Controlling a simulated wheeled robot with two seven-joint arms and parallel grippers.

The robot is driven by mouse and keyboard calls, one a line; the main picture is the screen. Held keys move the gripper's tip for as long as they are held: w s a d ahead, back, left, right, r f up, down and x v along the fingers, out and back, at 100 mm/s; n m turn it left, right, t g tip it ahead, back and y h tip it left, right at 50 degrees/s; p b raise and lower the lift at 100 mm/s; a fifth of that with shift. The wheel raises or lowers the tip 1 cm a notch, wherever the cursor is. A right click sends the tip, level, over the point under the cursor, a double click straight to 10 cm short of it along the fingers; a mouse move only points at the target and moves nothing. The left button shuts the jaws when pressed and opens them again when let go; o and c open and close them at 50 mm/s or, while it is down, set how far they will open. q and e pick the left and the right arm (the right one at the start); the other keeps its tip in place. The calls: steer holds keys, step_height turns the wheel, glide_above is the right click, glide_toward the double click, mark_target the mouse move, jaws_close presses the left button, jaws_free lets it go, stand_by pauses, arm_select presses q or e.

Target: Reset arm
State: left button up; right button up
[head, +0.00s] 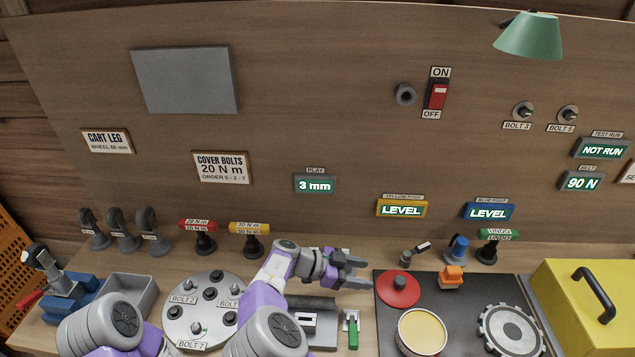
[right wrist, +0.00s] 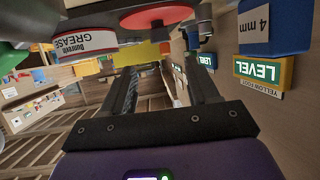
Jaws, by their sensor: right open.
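My right gripper (head: 364,275) is open and empty. It reaches to the right above the bench, left of the red disc (head: 398,289) and the dark mat's left edge. In the right wrist view its two dark fingers (right wrist: 163,88) stand apart with nothing between them. My left arm shows only as a link at the lower left of the head view; its gripper is out of the picture.
A round grey plate (head: 187,333) with bolts lies left of my right arm. A green-handled tool (head: 351,331) lies below the gripper. The dark mat (head: 464,330) holds an open yellow-filled tin (head: 422,333) and a gear (head: 510,331). A yellow box (head: 567,310) stands right.

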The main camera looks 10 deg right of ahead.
mark_target(400, 280)
steer(key=x, duration=1.1)
steer(key=shift+r+b, duration=0.1)
steer(key=shift+b, duration=0.25)
steer(key=shift+a+r+p, duration=0.1)
steer(key=shift+r+p, duration=0.25)
steer(key=shift+r, duration=2)
